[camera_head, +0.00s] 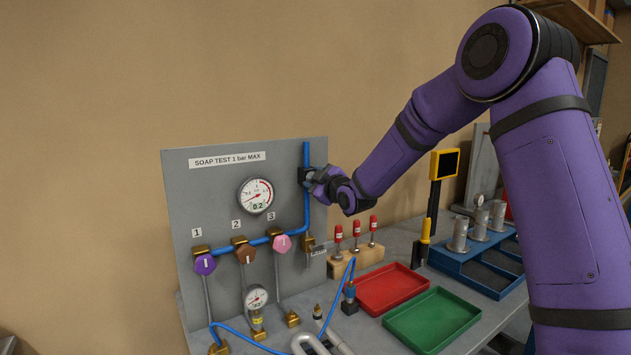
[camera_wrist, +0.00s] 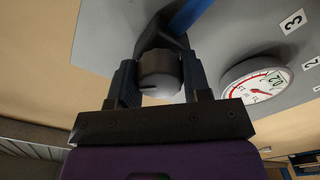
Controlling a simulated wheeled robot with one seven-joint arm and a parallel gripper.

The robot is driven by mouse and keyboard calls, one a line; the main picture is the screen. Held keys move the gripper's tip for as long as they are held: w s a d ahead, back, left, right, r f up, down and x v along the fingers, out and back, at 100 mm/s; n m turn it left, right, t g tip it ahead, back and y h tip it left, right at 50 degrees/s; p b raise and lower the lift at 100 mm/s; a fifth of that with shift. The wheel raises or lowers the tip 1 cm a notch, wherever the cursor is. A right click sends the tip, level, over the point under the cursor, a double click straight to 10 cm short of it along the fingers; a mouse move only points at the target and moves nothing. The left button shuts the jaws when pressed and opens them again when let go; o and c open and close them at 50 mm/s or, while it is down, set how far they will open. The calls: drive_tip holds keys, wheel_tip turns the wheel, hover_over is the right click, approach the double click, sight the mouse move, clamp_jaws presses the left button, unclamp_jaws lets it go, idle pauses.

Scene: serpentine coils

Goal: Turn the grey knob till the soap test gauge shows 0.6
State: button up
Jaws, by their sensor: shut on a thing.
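The grey knob (camera_wrist: 160,76) is dark, round and ridged, and sits at the top right of the grey panel (camera_head: 185,185). My gripper (camera_head: 314,178) reaches it from the right. In the wrist view its two fingers are closed on either side of the knob. In the head view my gripper mostly hides the knob. The soap test gauge (camera_head: 256,195) is a round white dial left of the knob, under the sign "SOAP TEST 1 bar MAX". Its face bears the figure 0.2, and its red needle points to the lower left. The gauge also shows in the wrist view (camera_wrist: 256,84).
Purple (camera_head: 205,264), brown (camera_head: 245,253) and pink (camera_head: 282,243) valve knobs line the blue pipe. A smaller gauge (camera_head: 257,298) is below. Red-topped tools (camera_head: 356,228), a red tray (camera_head: 392,288) and a green tray (camera_head: 432,318) stand on the bench.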

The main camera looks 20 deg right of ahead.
drive_tip(key=shift+m, duration=0.4)
drive_tip(key=shift+f, duration=0.1)
drive_tip(key=shift+m, duration=1.6)
drive_tip(key=shift+m, duration=1.6)
drive_tip(key=shift+m, duration=1.6)
